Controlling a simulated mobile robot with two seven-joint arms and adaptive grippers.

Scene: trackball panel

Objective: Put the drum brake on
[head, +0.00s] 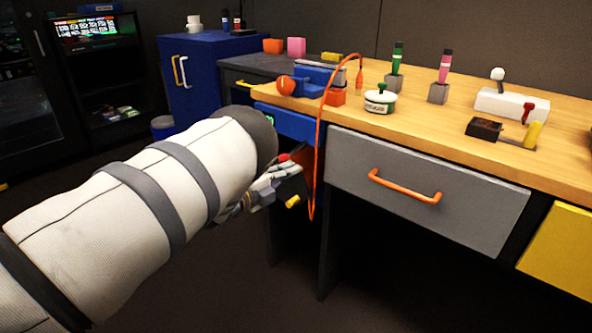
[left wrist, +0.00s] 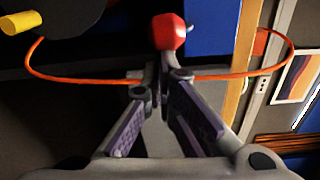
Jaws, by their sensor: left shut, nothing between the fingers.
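My left gripper (head: 290,170) is shut and empty below the front edge of the wooden workbench (head: 430,118). A red knob (head: 284,157) is right at its fingertips; it also shows in the left wrist view (left wrist: 167,31), just beyond the closed fingers (left wrist: 161,76). I cannot tell whether they touch. A yellow cylinder (head: 293,201) is just below the fingers, and a yellow cylinder (left wrist: 20,21) shows at top left in the wrist view. No part is clearly recognisable as the drum brake; my forearm and hand hide much of the mechanism. My right gripper is not in view.
An orange cable (head: 318,140) hangs from the bench close to my left gripper and loops across the wrist view (left wrist: 70,79). A grey drawer (head: 340,160) with an orange handle (head: 404,187) is to the right. A blue cabinet (head: 215,80) stands behind.

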